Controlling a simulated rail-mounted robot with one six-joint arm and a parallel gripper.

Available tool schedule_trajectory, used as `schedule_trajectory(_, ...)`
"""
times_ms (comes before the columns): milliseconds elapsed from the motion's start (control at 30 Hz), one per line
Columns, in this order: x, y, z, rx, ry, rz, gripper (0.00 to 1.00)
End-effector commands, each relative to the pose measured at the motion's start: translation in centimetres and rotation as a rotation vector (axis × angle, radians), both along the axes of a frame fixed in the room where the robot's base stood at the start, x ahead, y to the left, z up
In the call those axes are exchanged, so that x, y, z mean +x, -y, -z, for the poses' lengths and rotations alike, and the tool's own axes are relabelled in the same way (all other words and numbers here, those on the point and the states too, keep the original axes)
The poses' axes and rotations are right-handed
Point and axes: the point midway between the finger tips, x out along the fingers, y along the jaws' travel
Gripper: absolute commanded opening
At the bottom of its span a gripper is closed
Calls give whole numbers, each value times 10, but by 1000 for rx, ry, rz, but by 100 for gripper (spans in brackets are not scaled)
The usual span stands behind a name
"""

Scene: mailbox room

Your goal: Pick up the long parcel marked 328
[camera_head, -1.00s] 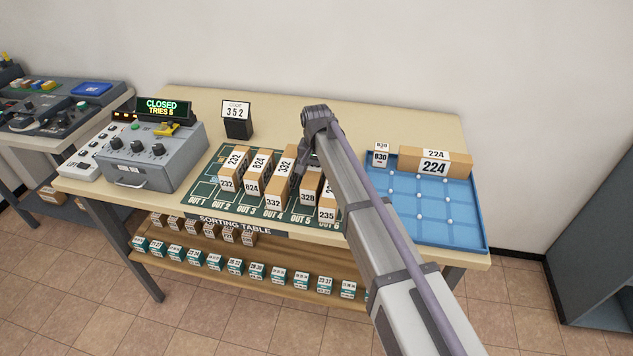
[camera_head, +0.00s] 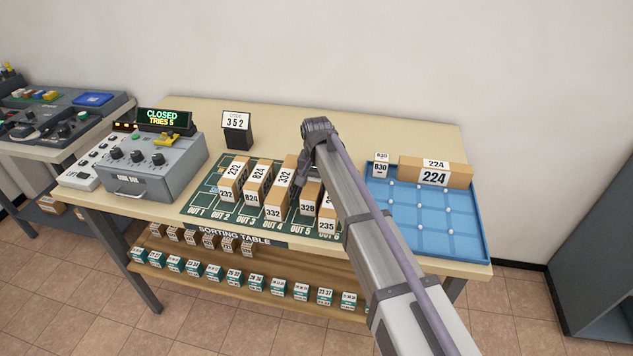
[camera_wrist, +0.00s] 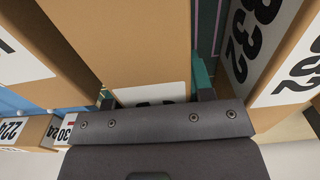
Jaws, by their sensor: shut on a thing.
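The long cardboard parcel marked 328 (camera_head: 308,208) stands on the sorting table between the 332 parcel (camera_head: 273,213) and the 235 parcel (camera_head: 327,225). My arm covers its rear part. In the wrist view my gripper (camera_wrist: 157,88) has one finger on each side of a brown parcel (camera_wrist: 145,45) and is shut on it. By its place between its neighbours this is the 328 parcel; its white label is mostly hidden by the gripper body. The 332 parcel (camera_wrist: 285,65) is close on the right there. Whether the held parcel is off the table I cannot tell.
Parcels 232 (camera_head: 226,194) and 824 (camera_head: 251,198) stand further left. At the right, a blue tray (camera_head: 405,240) holds a 224 parcel (camera_head: 433,177) and a small 830 box (camera_head: 380,169). A grey control box (camera_head: 140,183) and code sign (camera_head: 236,122) stand at left.

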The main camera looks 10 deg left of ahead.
Motion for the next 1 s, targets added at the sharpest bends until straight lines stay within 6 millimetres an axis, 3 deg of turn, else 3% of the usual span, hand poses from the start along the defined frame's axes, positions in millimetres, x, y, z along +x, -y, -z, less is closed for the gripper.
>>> schedule_trajectory(167, 0, 0, -2, 0, 0, 0, 12)
schedule_trajectory(267, 0, 0, -14, 0, 0, 0, 12)
schedule_trajectory(633, 0, 0, -97, 0, 0, 0, 12)
schedule_trajectory(1000, 2, 4, -100, 0, 0, 6, 12)
